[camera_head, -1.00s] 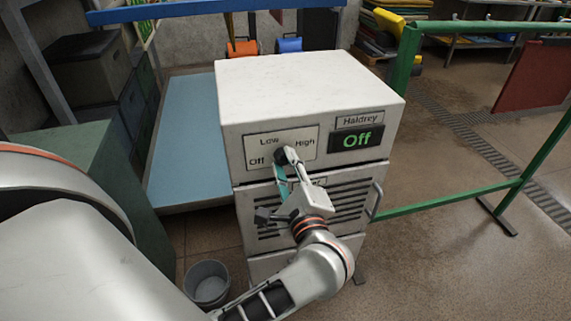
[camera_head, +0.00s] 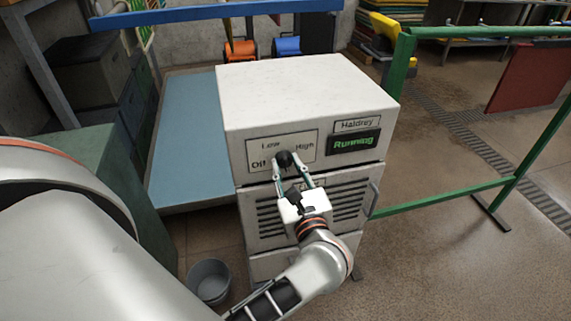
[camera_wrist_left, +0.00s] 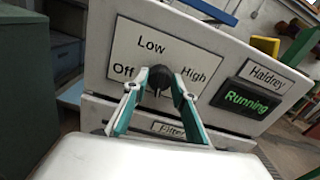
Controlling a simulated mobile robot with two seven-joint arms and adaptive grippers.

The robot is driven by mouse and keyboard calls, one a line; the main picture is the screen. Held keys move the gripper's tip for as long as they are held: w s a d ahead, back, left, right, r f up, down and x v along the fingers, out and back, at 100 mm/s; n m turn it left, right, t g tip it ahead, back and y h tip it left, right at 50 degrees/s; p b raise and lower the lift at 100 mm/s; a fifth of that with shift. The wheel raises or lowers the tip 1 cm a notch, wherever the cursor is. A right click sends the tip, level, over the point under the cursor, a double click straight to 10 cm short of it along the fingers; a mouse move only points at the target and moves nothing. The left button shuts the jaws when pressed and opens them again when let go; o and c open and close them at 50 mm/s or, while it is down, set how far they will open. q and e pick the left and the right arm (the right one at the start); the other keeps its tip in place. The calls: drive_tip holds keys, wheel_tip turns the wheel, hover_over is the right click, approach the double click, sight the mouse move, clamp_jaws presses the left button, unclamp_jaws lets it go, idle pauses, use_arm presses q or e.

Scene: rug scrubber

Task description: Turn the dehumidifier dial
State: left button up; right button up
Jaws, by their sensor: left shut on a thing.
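The white dehumidifier (camera_head: 300,90) stands upright ahead of me. On its front panel is a black dial (camera_head: 285,159) with a label plate (camera_head: 262,146) marked Off, Low and High. The display (camera_head: 354,142) beside it reads "Running" in green. My left gripper (camera_head: 289,165) is shut on the dial from below. In the left wrist view the fingertips (camera_wrist_left: 160,82) sit on both sides of the dial (camera_wrist_left: 158,78), whose upper part shows between them, near Low. The dial's exact pointer direction is hard to tell. My right gripper is not in view.
A grey bucket (camera_head: 208,281) stands on the floor to the left of the dehumidifier. A green rail (camera_head: 440,199) runs to the right. A blue-topped platform (camera_head: 185,140) lies behind left. Open floor lies at the right.

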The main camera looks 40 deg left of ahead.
use_arm(q)
drive_tip(key=shift+m+p, duration=0.35)
drive_tip(key=shift+m, duration=0.45)
drive_tip(key=o, duration=1.1)
wheel_tip(320, 180, up, 10)
drive_tip(key=shift+a, duration=0.1)
